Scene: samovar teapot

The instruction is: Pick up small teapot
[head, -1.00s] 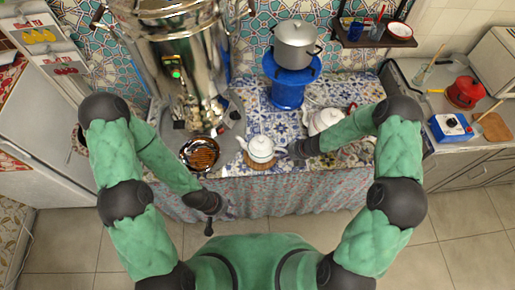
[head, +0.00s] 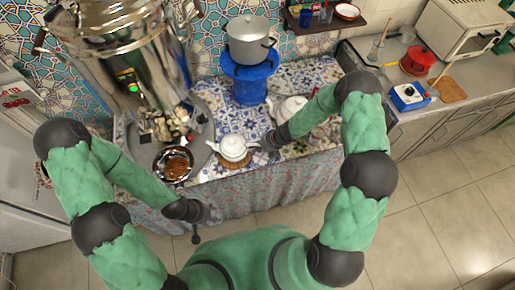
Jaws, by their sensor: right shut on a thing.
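The small teapot (head: 233,148), white with a lid, stands upright on a round brown mat (head: 245,162) near the front edge of the patterned counter. Its spout points left. My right gripper (head: 259,145) is at its right side, shut on the teapot at the handle side; the fingers are small and partly hidden by the wrist. My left gripper (head: 196,238) hangs in front of the counter, below and left of the teapot, away from it. Its fingers are too small to tell if they are open.
A larger white teapot (head: 290,108) stands behind my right forearm. A blue stand (head: 250,84) with a grey pot (head: 250,42) is behind. A large shiny samovar (head: 130,70) and a dark pan (head: 174,165) are to the left. Floor in front is clear.

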